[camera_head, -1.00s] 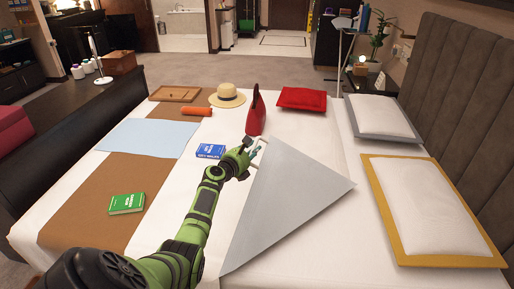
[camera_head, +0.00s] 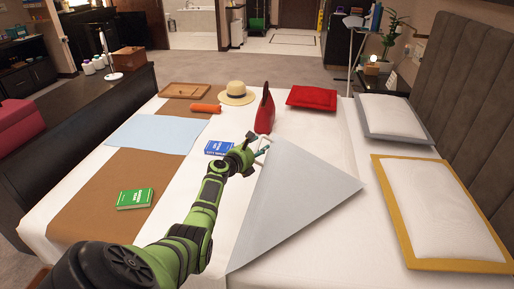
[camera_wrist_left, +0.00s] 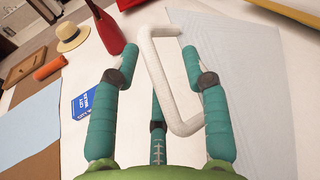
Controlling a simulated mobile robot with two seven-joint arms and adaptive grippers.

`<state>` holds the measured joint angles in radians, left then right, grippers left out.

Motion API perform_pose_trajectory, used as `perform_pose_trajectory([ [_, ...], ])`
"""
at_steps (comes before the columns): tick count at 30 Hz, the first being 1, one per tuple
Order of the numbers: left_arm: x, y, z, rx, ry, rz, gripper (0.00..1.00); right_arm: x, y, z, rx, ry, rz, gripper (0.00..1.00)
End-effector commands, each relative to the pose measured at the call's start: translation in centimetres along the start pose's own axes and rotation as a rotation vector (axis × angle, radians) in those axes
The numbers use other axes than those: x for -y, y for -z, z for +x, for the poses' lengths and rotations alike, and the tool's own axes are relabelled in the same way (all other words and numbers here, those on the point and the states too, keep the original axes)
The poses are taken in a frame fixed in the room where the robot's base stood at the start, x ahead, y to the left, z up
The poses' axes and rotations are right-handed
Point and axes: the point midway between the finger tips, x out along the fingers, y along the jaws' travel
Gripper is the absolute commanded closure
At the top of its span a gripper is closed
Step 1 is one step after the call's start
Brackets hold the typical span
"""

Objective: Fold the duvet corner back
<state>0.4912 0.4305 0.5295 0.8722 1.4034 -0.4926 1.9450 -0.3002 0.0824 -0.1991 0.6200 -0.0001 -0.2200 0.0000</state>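The duvet corner (camera_head: 300,199) is a light grey triangular flap lying folded over on the white bed, in the middle of the head view. It fills the right half of the left wrist view (camera_wrist_left: 240,85). A white loop handle (camera_wrist_left: 152,75) is at the flap's far left tip. My left gripper (camera_head: 262,153) is at this tip, and its teal fingers (camera_wrist_left: 157,75) are spread on either side of the handle in the wrist view. I see no finger clearly closed on it. My right gripper is not in view.
A blue book (camera_head: 219,148), red bag (camera_head: 265,112), straw hat (camera_head: 236,93), orange roll (camera_head: 206,109) and green book (camera_head: 134,198) lie on the bed. Pillows (camera_head: 435,210) line the headboard at right.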

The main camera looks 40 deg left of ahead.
Motion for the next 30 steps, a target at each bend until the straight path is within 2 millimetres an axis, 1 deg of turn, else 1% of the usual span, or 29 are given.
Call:
perform_pose_trajectory([
  [8,0.0,-0.1,-0.2,0.002,-0.001,-0.001,0.54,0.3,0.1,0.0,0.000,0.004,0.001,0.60],
  [11,-0.1,0.1,-0.8,0.000,-0.001,0.001,0.54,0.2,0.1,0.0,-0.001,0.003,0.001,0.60],
  [14,-0.1,0.1,-1.7,0.000,-0.001,0.003,0.54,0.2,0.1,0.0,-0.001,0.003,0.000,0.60],
  [17,0.0,0.1,-3.0,0.000,0.000,0.005,0.54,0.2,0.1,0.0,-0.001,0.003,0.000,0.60],
  [30,0.0,0.1,-10.0,0.000,0.000,-0.001,0.54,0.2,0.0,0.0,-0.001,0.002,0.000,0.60],
])
